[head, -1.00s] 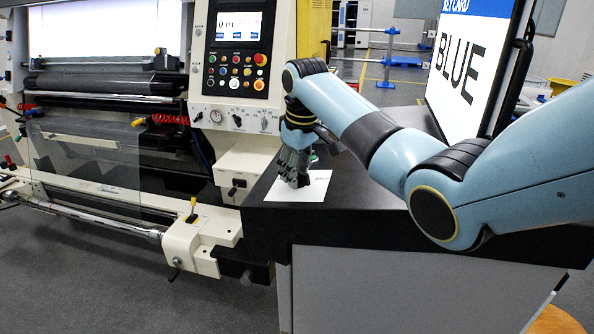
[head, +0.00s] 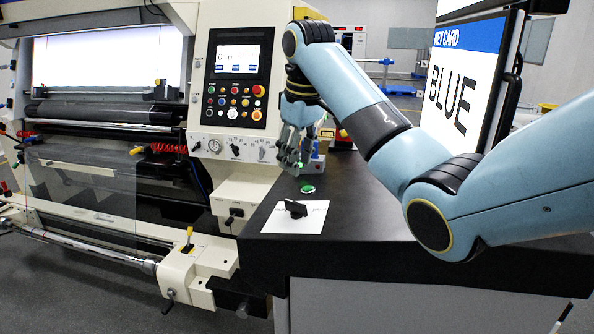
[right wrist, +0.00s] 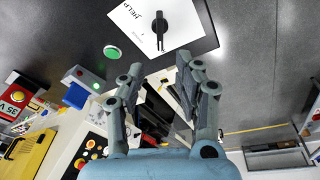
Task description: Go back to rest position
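My right gripper (head: 290,150) is raised above the black table, behind the white card. In the right wrist view its two fingers (right wrist: 157,72) are spread apart with nothing between them. The knob also shows at the top of the right wrist view (right wrist: 159,24). A round green button (head: 308,189) sits on the table just behind the card. My left gripper is not in view.
A "KEY CARD BLUE" sign (head: 455,90) stands at the table's right, behind my right arm. A control panel (head: 238,80) on the cream machine is left of the gripper. A small blue device (head: 316,160) stands behind the gripper. The table's middle is clear.

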